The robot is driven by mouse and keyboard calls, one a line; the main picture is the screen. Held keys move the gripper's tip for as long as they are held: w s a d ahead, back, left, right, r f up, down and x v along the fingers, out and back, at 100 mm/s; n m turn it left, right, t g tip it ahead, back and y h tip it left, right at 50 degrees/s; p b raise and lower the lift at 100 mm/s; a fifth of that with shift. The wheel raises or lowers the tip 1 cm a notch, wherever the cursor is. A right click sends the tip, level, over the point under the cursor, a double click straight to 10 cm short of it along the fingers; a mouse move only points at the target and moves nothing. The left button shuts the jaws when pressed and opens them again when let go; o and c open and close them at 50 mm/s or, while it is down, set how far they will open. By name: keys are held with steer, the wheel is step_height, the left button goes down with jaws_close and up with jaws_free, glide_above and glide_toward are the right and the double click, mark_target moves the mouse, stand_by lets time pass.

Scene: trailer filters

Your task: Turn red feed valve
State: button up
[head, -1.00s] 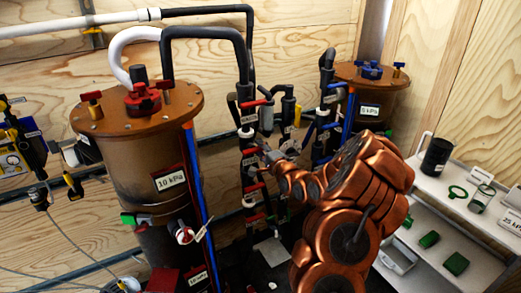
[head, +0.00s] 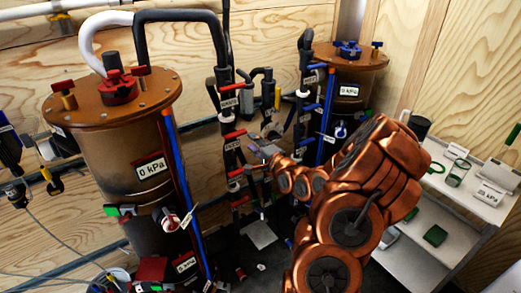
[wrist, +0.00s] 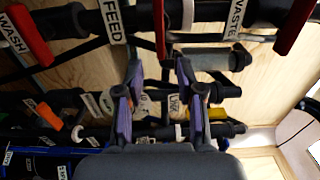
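In the wrist view, the FEED label (wrist: 112,22) is on a dark pipe at the top. A narrow red handle (wrist: 158,28) hangs down just right of it, seen nearly edge-on. The WASH handle (wrist: 28,35) and the WASTE handle (wrist: 295,25) are red and slanted. My gripper (wrist: 160,85) is open, with purple finger pads apart below the FEED handle and nothing held between them. In the head view, my gripper (head: 260,145) is right of the vertical valve pipe, apart from its red handles (head: 235,134). The small labels there are hard to read.
A brown tank (head: 118,140) marked 0 kPa stands left of the pipes, with a second tank (head: 345,80) behind right. More pipes, an orange handle (wrist: 48,115) and a yellow part (wrist: 218,114) are near the fingers. White shelves (head: 450,195) stand at the right.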

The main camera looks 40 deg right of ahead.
steer(key=shift+s+a, duration=0.2)
steer(key=shift+s, duration=1.85)
steer(key=s+a+f+n+g+y, duration=0.1)
steer(key=s+a+f+n+g, duration=0.1)
steer(key=a+n+g, duration=0.35)
steer(key=s+a+f+n+g+y, duration=0.1)
steer(key=s+a+f+n+g, duration=0.15)
steer(key=a+n+g, duration=0.35)
steer(key=s+a+r+n+g, duration=0.2)
steer(key=s+a, duration=0.4)
steer(key=s, duration=0.4)
steer(key=s+a+r+n+g, duration=0.3)
steer(key=s+a, duration=0.3)
steer(key=s, duration=0.4)
steer(key=s+a+r+n+g, duration=0.2)
steer(key=s+a, duration=0.4)
steer(key=s, duration=0.5)
steer(key=shift+a+r+n+g, duration=0.2)
steer(key=shift+r+n+g, duration=0.15)
steer(key=shift+r+g, duration=0.45)
